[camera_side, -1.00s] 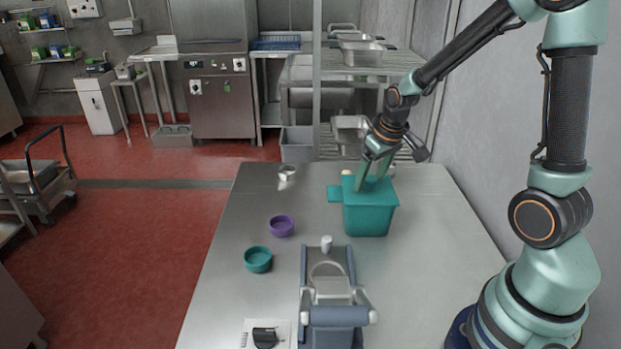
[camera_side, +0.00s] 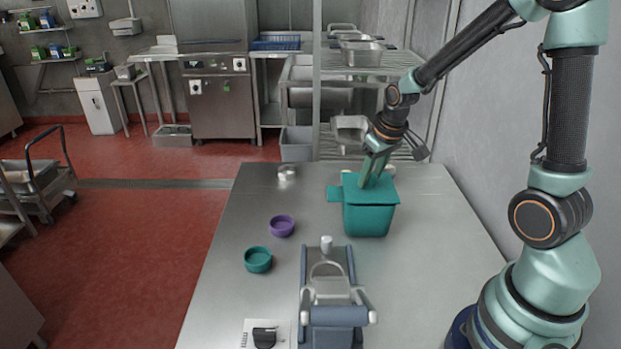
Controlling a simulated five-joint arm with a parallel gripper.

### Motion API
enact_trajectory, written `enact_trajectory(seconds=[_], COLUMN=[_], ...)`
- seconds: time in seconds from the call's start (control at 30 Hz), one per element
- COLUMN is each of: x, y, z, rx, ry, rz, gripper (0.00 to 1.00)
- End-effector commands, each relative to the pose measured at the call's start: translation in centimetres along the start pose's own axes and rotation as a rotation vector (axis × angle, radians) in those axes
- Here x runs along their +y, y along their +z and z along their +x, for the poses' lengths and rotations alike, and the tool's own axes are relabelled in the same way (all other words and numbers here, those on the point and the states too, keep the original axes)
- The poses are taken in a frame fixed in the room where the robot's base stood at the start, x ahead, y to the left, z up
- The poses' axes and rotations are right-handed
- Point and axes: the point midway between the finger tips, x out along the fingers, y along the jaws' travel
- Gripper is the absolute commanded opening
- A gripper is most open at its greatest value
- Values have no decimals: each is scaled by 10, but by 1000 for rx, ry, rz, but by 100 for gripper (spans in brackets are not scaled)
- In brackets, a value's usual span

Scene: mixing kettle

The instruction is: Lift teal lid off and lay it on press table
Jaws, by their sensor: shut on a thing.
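The teal lid (camera_side: 352,185) lies over the top of the square teal container (camera_side: 367,220), near the far right of the steel table (camera_side: 225,275). The exact grip point is hidden by the fingers. I cannot see a clear gap between the lid and the container.
A blue-grey press (camera_side: 334,312) stands at the table's near edge. A purple ring (camera_side: 281,226), a teal ring (camera_side: 258,260) and a small metal cup (camera_side: 287,174) stand on the left side. A switch box (camera_side: 265,335) is at front left. The table right of the press is clear.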

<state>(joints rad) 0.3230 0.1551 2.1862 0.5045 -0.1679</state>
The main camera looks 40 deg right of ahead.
Motion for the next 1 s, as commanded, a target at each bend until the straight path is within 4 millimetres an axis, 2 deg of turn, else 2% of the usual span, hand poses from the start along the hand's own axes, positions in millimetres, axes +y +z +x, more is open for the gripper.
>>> enact_trajectory(seconds=[1.0], x=[2], y=[-13], z=[-42], rx=[2], ry=[0], rz=[0], gripper=[0])
